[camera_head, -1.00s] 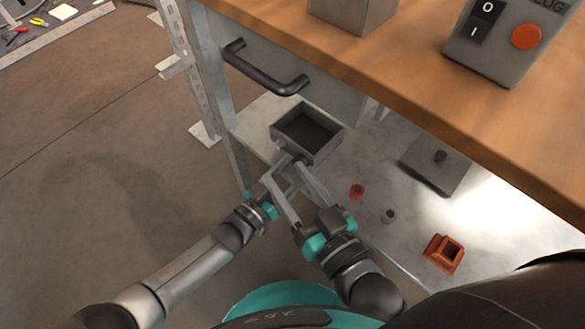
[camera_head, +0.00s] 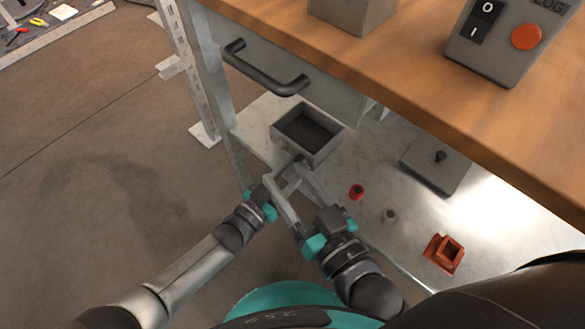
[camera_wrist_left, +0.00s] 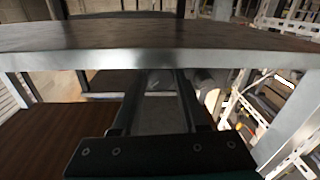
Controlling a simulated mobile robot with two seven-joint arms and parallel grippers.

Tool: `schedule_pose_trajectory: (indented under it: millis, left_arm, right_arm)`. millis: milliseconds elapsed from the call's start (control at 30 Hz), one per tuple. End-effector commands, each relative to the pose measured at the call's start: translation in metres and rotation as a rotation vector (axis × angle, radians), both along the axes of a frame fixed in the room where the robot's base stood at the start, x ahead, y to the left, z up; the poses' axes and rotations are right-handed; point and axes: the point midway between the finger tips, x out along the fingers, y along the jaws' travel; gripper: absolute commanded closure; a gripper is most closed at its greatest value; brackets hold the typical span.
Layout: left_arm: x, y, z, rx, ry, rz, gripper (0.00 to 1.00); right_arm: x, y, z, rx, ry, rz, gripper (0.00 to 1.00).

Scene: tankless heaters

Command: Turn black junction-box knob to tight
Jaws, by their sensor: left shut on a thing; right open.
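A grey open-topped junction box (camera_head: 330,146) stands on the low metal shelf, under the wooden worktop. A small dark part, seemingly its black knob, is at the near face of the box, mostly hidden by fingers. My left gripper (camera_head: 288,163) reaches in from the left with its tips at that near face and is shut on this part. In the left wrist view its two fingers (camera_wrist_left: 158,85) run toward a pale edge and their tips are hard to see. My right gripper (camera_head: 283,173) is open and empty, its spread fingers close beside the left fingers.
A grey plate with a black knob (camera_head: 436,164), a red ring (camera_head: 357,192), a small grey cylinder (camera_head: 389,215) and an orange-red hollow block (camera_head: 443,254) lie on the shelf. A drawer with a black handle (camera_head: 265,75) and the worktop (camera_head: 400,60) overhang.

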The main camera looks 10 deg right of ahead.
Motion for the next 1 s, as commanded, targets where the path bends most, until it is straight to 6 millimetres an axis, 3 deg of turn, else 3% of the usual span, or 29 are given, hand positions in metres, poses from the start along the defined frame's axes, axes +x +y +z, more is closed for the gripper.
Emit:
schedule_pose_trajectory:
  millis: [300, 667, 700, 933, 1000]
  left_arm:
    - [0.0003, 0.0011, -0.0016, 0.197, -0.248, 0.001, 1.00]
    - [0.0002, 0.0011, -0.0016, 0.215, -0.272, 0.001, 1.00]
    - [0.0002, 0.0011, -0.0016, 0.215, -0.272, 0.001, 0.54]
    - [0.0003, 0.0009, -0.0013, 0.214, -0.271, 0.001, 0.28]
    - [0.0003, 0.0008, -0.0011, 0.214, -0.271, 0.001, 0.27]
  right_arm:
    - [0.0001, 0.0000, 0.0003, 0.000, -0.001, 0.000, 0.39]
    - [0.0002, -0.0001, 0.0007, 0.001, -0.002, 0.000, 0.39]
    - [0.0001, 0.0000, 0.0007, 0.001, -0.002, 0.000, 0.39]
    - [0.0002, 0.0000, 0.0009, 0.001, -0.003, -0.001, 0.39]
    - [0.0002, 0.0000, 0.0009, 0.001, -0.003, -0.001, 0.39]
